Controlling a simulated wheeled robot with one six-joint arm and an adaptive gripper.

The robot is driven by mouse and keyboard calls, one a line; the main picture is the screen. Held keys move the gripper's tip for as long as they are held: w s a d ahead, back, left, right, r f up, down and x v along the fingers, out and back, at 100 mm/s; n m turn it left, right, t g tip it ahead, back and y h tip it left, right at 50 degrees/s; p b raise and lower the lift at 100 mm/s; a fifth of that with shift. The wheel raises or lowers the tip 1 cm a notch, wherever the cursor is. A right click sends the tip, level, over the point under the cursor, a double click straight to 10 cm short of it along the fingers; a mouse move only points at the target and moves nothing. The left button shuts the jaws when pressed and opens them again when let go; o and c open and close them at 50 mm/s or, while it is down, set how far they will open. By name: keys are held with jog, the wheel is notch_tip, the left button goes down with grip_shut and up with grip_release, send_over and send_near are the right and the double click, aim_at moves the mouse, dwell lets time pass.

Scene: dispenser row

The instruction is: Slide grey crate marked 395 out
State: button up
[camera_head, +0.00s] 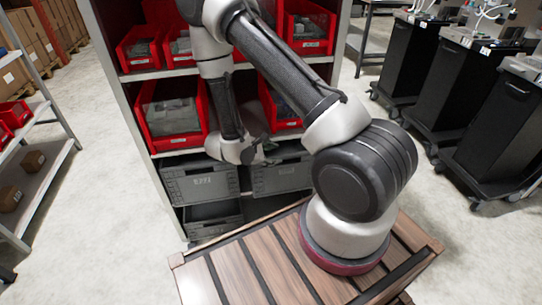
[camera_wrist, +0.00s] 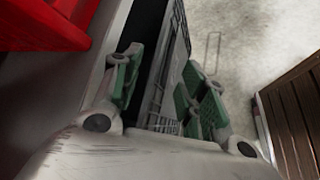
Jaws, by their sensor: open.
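Grey crates stand in the lower part of the shelf. The left grey crate (camera_head: 203,184) carries a marking too small to read; the right grey crate (camera_head: 283,172) is partly hidden by my arm. I cannot tell which one is marked 395. My gripper (camera_head: 262,153) is in front of the shelf, close to the top of the right crate. In the wrist view my gripper (camera_wrist: 163,92) is open, with green-padded fingers apart. A grey crate wall (camera_wrist: 173,75) shows between and beyond the fingers; contact cannot be told.
Red bins (camera_head: 172,115) fill the shelf levels above, and one red edge (camera_wrist: 45,25) is close in the wrist view. Another grey crate (camera_head: 212,222) sits below. A slatted wooden top (camera_head: 245,270) is in front. Black carts (camera_head: 440,90) stand at right.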

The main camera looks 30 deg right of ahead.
aim_at(282, 156)
jog(key=shift+d+f, duration=0.1)
jog(key=shift+d, duration=0.05)
jog(key=x, duration=0.7)
jog(key=shift+d+f, duration=0.15)
jog(key=shift+d, duration=0.05)
grip_shut()
dwell(0.4)
